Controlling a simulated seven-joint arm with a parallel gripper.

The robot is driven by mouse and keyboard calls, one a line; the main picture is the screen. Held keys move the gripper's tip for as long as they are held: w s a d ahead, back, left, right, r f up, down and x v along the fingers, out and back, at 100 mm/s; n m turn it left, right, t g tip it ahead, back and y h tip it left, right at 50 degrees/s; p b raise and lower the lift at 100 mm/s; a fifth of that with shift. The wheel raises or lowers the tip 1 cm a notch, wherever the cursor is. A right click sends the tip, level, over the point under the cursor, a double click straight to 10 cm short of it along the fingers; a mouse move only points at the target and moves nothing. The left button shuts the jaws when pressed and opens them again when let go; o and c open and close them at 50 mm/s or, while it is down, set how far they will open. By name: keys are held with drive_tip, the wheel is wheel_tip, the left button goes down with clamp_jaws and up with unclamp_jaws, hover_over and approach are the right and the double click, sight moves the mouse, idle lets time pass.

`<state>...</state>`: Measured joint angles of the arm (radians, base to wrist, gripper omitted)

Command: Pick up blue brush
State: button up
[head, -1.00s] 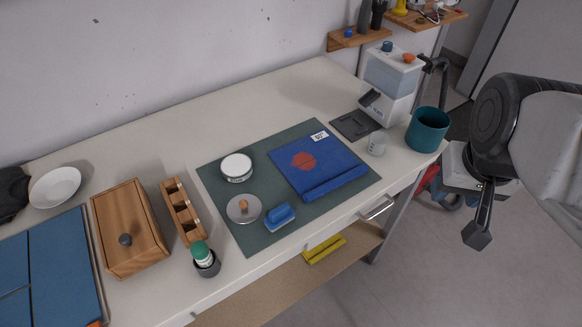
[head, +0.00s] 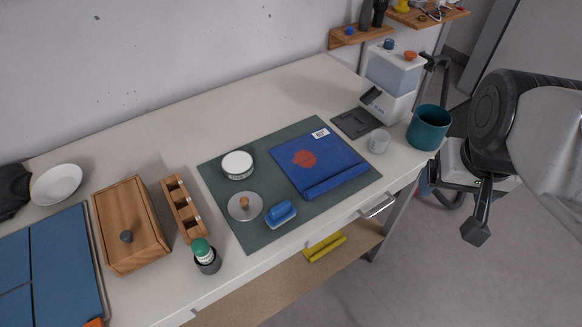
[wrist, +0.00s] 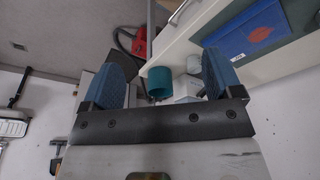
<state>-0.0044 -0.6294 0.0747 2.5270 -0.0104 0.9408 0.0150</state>
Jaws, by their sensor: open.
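The blue brush (head: 281,212) lies on the front part of the dark green mat (head: 262,238), near the table's front edge, beside a round metal lid with a wooden knob (head: 245,206). My gripper (head: 477,236) is off the table at the right in the head view, well apart from the brush. In the wrist view my gripper (wrist: 166,85) has its two blue fingers wide apart with nothing between them. The brush does not show in the wrist view.
A folded blue cloth (head: 330,170) and a white tin (head: 237,164) share the mat. A cup (head: 379,141), a teal pot (head: 428,128) and a white dispenser (head: 392,80) stand at the right end. A wooden box (head: 130,222) and a jar (head: 206,258) stand left.

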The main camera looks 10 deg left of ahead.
drive_tip(key=w+a+f+n+g, duration=0.1)
drive_tip(key=w+a+f+n, duration=0.1)
drive_tip(key=a, duration=0.5)
drive_tip(key=w+a+f+n, duration=0.2)
drive_tip(key=w+a+n, duration=0.1)
drive_tip(key=a, duration=0.3)
drive_tip(key=n+g, duration=0.2)
drive_tip(key=n, duration=0.2)
hover_over(280, 206)
drive_tip(key=d, duration=0.1)
drive_tip(key=f, duration=0.6)
drive_tip(key=shift+w+f, duration=0.25)
drive_tip(key=shift+f, duration=0.1)
drive_tip(key=shift+s+a+f+n, duration=0.25)
drive_tip(key=shift+a+n, duration=0.15)
drive_tip(key=shift+a, duration=0.1)
drive_tip(key=shift+f, duration=1.3)
drive_tip(key=shift+f, duration=0.1)
drive_tip(key=shift+f, duration=2.5)
